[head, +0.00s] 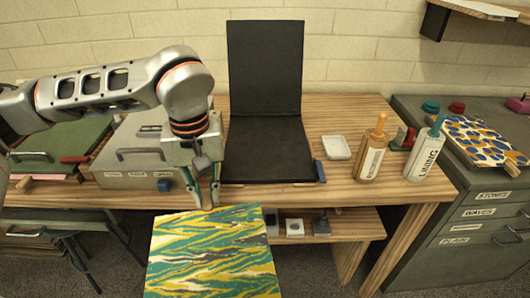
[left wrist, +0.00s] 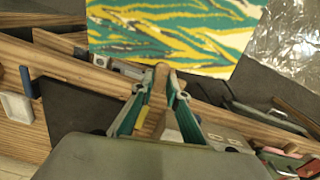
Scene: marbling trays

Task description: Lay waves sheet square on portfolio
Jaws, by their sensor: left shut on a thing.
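The waves sheet (head: 212,258), striped green, yellow and white, is at the front, below and in front of the table edge. My left gripper (head: 206,204) is at its far edge, shut on it, apparently by a small tan piece seen between the fingertips in the left wrist view (left wrist: 163,80). The sheet also shows there (left wrist: 170,30), extending beyond the fingertips. The black portfolio (head: 265,150) stands open on the table, one panel lying flat and the other upright at the back. It lies behind and right of the gripper. No right gripper shows.
A grey case (head: 133,165) stands left of the portfolio. A white dish (head: 336,148), an amber bottle (head: 372,155) and a white bottle (head: 424,158) stand to the right. A blue block (head: 320,171) sits at the portfolio's front right corner. A lower shelf (head: 350,225) holds small items.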

